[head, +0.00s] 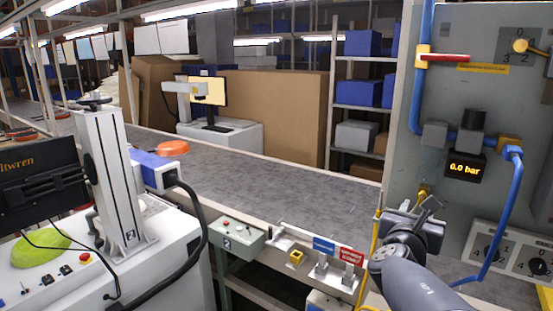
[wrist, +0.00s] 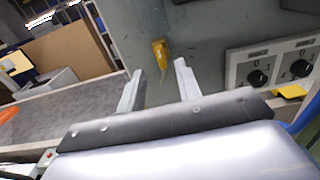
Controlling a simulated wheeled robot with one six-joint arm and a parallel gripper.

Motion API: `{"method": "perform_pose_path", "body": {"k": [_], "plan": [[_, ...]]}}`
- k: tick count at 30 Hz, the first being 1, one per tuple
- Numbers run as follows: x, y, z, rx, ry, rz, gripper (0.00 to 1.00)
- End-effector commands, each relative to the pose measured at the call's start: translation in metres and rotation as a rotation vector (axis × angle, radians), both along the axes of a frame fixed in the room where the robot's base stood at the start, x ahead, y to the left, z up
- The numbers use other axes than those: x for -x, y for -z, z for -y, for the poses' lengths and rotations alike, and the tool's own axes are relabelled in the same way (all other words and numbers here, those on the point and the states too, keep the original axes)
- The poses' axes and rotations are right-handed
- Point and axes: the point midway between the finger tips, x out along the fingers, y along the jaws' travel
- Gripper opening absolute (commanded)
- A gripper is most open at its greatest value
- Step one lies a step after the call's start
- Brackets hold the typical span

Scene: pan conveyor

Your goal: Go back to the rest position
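My gripper (head: 426,212) is at the lower right in the head view, at the near side of the conveyor and in front of the grey panel. In the wrist view its two fingers (wrist: 157,84) stand well apart with nothing between them. Beyond the fingertips, a small yellow fitting (wrist: 160,52) on the grey panel shows, apart from them. My gripper holds nothing.
The grey panel (head: 500,90) with a blue pipe, a 6.0 bar display (head: 466,168) and knobs (head: 487,250) stands close at right. The conveyor (head: 270,190) carries an orange pan (head: 173,148). A control box (head: 237,238) and a machine with a column (head: 112,180) stand left.

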Motion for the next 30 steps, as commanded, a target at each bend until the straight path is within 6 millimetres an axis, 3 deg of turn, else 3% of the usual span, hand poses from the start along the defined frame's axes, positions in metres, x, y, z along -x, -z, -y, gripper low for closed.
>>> {"method": "perform_pose_path", "body": {"k": [9, 27, 30], "plan": [[0.039, 0.000, -0.026, -0.001, -0.001, -0.001, 0.33], [-0.047, 0.000, 0.032, -0.001, 0.002, -0.003, 0.33], [-0.050, 0.000, 0.034, -0.040, -0.001, 0.025, 0.33]]}}
